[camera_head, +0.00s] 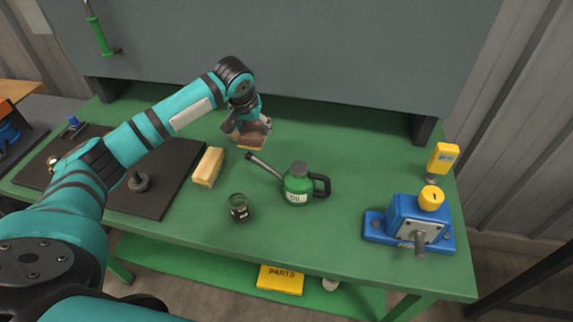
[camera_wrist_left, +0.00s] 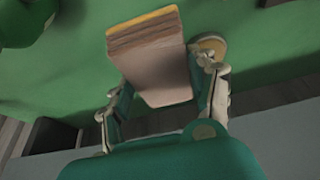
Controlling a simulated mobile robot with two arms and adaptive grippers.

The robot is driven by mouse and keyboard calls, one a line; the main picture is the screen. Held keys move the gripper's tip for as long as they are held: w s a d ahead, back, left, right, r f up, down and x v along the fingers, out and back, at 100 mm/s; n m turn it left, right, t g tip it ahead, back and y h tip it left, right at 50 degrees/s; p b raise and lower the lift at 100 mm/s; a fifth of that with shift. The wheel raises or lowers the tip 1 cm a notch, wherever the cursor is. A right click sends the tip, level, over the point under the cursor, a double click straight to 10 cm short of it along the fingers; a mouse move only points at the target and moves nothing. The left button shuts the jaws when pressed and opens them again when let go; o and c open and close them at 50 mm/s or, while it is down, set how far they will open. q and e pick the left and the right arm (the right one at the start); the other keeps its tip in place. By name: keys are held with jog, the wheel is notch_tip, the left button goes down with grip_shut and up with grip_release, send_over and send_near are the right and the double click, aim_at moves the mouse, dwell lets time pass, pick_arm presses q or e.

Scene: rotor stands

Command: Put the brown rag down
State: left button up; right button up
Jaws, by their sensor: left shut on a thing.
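My left gripper (camera_head: 249,128) is over the back middle of the green bench. It is shut on the brown rag (camera_head: 251,141), a folded brown piece with a yellowish lower edge. In the left wrist view, the rag (camera_wrist_left: 150,60) shows as a layered brown block between the two fingers of the left gripper (camera_wrist_left: 163,85). I cannot tell whether its lower edge touches the bench. The green bench top (camera_head: 330,150) is bare to the right of the rag. My right gripper is not in view.
A green oil can (camera_head: 298,186) with a long spout stands in front of the rag. A dark jar (camera_head: 239,208), a tan block (camera_head: 208,167) and a dark mat (camera_head: 155,190) lie nearby. A blue vise-like device (camera_head: 405,215) and a yellow meter (camera_head: 443,158) are at right.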

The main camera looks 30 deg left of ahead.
aim_at(247, 138)
pick_arm(q)
jog(key=f, duration=0.3)
jog(key=a+f+p, duration=0.1)
jog(key=f, duration=0.1)
jog(key=shift+s+f, duration=0.15)
jog(key=shift+f, duration=0.2)
jog(key=f, duration=0.3)
jog(key=shift+d+f+p, duration=0.3)
jog(key=shift+f+p, duration=0.1)
jog(key=shift+a+f, duration=0.1)
jog(key=shift+f, duration=0.05)
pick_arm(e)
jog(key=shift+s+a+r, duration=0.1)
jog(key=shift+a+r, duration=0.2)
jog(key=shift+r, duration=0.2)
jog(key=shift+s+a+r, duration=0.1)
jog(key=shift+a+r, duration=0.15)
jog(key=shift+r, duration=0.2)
pick_arm(q)
jog(key=shift+f, duration=0.15)
jog(key=o, duration=1)
jog(key=b+v, duration=0.1)
jog(key=v, duration=1.1)
jog(key=shift+r, duration=0.2)
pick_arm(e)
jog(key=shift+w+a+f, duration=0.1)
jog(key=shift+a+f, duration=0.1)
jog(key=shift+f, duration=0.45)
pick_arm(q)
jog(key=shift+f, duration=0.1)
